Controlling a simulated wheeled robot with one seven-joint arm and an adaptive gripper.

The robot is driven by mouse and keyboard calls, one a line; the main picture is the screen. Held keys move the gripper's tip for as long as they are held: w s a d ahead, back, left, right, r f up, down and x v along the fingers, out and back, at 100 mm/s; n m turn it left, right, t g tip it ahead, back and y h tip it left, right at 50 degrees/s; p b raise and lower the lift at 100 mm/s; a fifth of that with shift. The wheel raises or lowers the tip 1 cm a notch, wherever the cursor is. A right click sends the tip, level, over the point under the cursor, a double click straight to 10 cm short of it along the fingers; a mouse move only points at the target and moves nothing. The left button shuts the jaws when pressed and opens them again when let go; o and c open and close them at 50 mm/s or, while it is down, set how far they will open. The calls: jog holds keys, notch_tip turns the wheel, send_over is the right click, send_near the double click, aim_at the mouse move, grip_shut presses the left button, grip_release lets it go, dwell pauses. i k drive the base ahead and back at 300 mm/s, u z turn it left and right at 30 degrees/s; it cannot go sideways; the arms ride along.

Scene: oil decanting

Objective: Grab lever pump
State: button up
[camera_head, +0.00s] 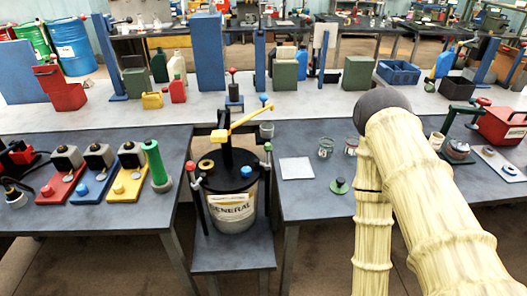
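A lever pump with a yellow lever (249,118) and a black upright post (226,150) stands on a grey drum (237,221) with a black lid. The drum is labelled "GENERAL" and sits on a low stand between two tables. The yellow lever slants up to the right from the post. Thin rods with red, blue and green knobs stand around the drum. My arm, in a cream sleeve with a dark elbow, fills the right side. Its forearm runs down out of the frame, so my gripper is not in view.
The left table holds several coloured pump units (65,178) and a green cylinder (156,162). The right table holds a pale square plate (297,170), glass jars (326,148), a small green item (340,186) and a red toolbox (502,126). Containers line a light bench behind.

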aim_at(150, 149)
jog(key=u, duration=0.5)
jog(key=i, duration=0.2)
jog(key=u, duration=0.5)
